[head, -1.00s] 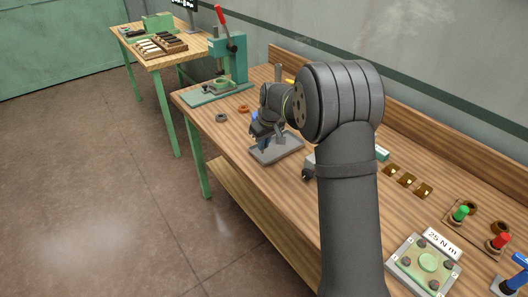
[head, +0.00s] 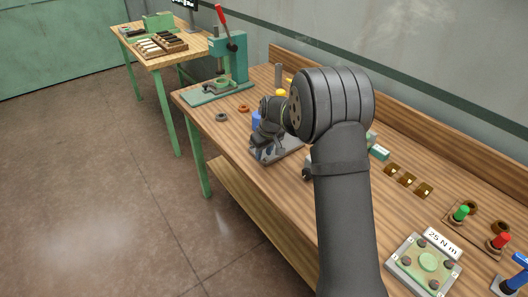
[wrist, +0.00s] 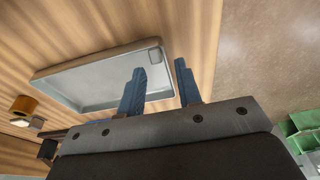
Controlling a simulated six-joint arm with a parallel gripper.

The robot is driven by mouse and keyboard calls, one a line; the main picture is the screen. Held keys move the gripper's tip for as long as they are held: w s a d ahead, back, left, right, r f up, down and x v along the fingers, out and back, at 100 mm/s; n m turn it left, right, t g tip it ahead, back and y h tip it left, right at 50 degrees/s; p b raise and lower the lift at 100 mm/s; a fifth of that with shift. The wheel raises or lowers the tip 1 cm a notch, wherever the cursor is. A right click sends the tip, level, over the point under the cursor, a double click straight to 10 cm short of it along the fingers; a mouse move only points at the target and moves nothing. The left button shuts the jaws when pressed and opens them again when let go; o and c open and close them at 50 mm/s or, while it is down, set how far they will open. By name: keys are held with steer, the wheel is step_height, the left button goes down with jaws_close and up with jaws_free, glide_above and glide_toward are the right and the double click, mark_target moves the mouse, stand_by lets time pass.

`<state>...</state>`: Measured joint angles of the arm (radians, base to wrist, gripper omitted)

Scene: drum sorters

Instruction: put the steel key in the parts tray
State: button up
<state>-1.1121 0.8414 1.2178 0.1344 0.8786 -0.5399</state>
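The grey parts tray (head: 289,152) lies on the bench, partly hidden by my arm in the head view. In the wrist view the tray (wrist: 100,66) shows as a shallow light-grey tray with raised walls. A small grey block (wrist: 155,57), which looks like the steel key, shows at the tray's corner, apart from both fingers. My gripper (wrist: 160,67) has its two blue fingers spread, with a gap between them and nothing held. In the head view my gripper (head: 262,153) is over the tray's left part; its fingertips are hard to make out.
A grey ring (head: 221,117) and an orange ring (head: 243,108) lie left of the tray. A green press (head: 228,62) stands behind them. Brown blocks (head: 407,180) and a green-topped fixture (head: 428,262) are to the right. The bench's front edge is close to the tray.

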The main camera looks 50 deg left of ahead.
steer(key=shift+r, duration=0.1)
steer(key=v, duration=1.2)
steer(key=x, duration=1.2)
steer(key=shift+f, duration=0.3)
steer(key=v, duration=0.3)
steer(key=shift+a, duration=0.35)
steer(key=shift+r, duration=0.7)
